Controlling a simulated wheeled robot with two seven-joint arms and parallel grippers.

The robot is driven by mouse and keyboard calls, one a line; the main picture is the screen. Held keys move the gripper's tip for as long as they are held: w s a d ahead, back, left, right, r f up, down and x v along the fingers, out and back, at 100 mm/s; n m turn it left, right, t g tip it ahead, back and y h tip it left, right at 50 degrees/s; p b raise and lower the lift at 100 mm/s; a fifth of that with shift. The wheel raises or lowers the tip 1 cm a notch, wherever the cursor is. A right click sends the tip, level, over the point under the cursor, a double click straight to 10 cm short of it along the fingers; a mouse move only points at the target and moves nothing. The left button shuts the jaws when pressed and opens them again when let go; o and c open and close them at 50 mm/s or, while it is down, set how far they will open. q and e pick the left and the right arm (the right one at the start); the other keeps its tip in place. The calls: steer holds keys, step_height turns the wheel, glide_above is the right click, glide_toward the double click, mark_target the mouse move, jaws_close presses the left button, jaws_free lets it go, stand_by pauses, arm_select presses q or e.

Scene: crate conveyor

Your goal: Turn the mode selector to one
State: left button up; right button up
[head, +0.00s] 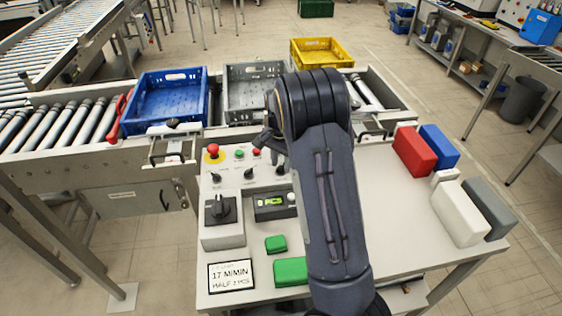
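A sloped control panel (233,165) stands at the near end of the conveyor. It carries a red mushroom button on yellow, small green and red buttons, and a row of small black selector knobs, among them a left one (215,178) and a middle one (248,175). A larger black rotary knob (219,208) sits on a grey box below. The labels are too small to read, so I cannot tell which is the mode selector or its setting. My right gripper (268,146) is over the panel's right part, partly hidden by my arm; its opening is unclear. My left gripper is out of view.
Red (414,152), blue, white and grey blocks stand at right. Blue (166,100), grey (252,90) and yellow (320,52) crates are behind the panel.

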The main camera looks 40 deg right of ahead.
mark_target(281, 166)
step_height(281, 166, up, 8)
steer(key=shift+f+b, duration=0.1)
steer(key=shift+b, duration=0.35)
stand_by(0.4)
